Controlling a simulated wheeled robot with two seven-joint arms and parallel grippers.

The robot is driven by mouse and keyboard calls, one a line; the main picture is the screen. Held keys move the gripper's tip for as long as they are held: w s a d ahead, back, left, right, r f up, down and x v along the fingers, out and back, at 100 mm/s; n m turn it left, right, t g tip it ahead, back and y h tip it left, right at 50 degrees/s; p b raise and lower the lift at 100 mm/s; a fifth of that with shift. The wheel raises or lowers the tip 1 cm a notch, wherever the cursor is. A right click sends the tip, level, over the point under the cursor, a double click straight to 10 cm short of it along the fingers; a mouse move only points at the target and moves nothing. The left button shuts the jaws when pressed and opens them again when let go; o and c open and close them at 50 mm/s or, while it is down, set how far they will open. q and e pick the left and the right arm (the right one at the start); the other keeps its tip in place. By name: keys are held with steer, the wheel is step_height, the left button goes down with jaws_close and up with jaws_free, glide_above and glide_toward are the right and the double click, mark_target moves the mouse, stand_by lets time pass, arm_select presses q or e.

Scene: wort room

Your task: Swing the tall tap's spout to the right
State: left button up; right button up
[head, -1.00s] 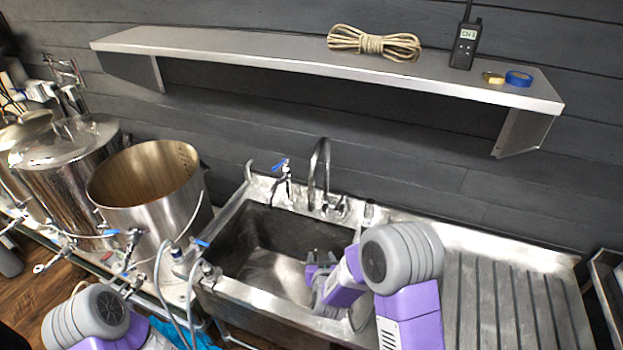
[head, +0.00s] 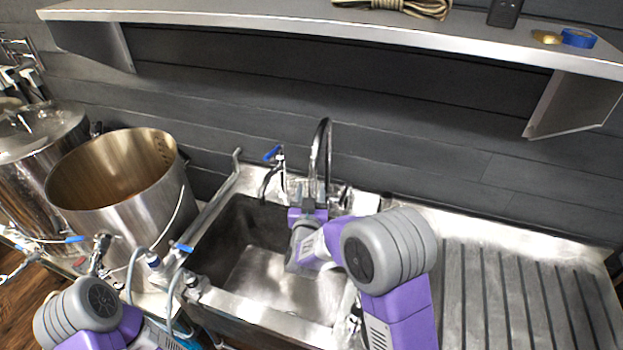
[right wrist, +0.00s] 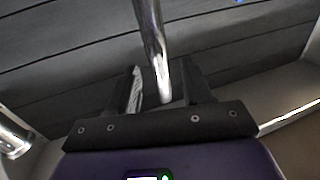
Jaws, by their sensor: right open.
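The tall tap's chrome spout (head: 325,150) rises in an arch at the back of the sink. It also shows in the right wrist view (right wrist: 152,45), its lower end between the two dark fingers. My right gripper (head: 308,208) reaches over the sink to the front of this tap, and in the right wrist view (right wrist: 165,88) its fingers are open, one to each side of the spout. I cannot tell whether either finger touches it. The tap's lower part is partly hidden behind the gripper. My left gripper is out of view; only part of that arm shows at lower left.
A smaller tap with a blue lever (head: 272,153) stands just left of the tall one. The steel sink basin (head: 262,280) lies below, with a ribbed drainboard (head: 520,290) at right. A shelf (head: 330,22) overhangs the wall. Steel pots (head: 120,190) stand at left.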

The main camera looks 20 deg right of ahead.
mark_target(313, 184)
steer(key=shift+p+x, duration=0.4)
steer(key=shift+x, duration=2.75)
steer(key=shift+d+r, duration=0.1)
steer(key=shift+d, duration=0.05)
steer(key=shift+c, duration=0.3)
jaws_close()
